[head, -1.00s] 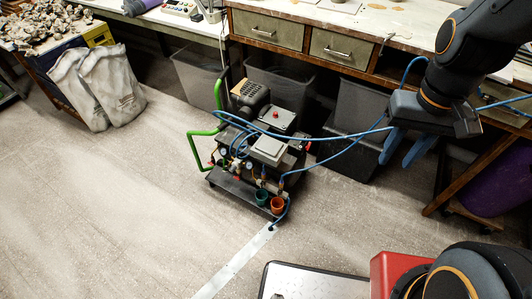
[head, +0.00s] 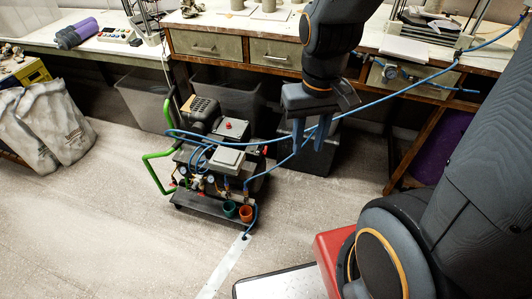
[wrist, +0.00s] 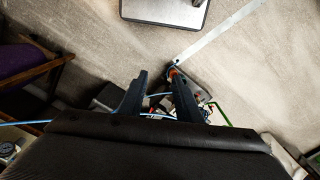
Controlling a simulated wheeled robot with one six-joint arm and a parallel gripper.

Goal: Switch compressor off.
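The compressor (head: 206,178) is a dark wheeled cart with a green handle, gauges and blue hoses, standing on the floor left of centre in the head view. A grey box on its top carries a red button (head: 229,126), and a second grey box sits in front. My gripper (head: 309,140) points down to the right of the compressor, apart from it in the picture. In the wrist view my gripper (wrist: 158,76) partly hides the compressor (wrist: 206,108), so the red button cannot be made out there.
Blue hoses (head: 385,97) run from the compressor past my gripper to the workbench (head: 225,24). Dark bins (head: 310,155) stand under the bench behind my gripper. Grey sacks (head: 45,125) lie at the left. The floor (head: 110,230) in front is clear.

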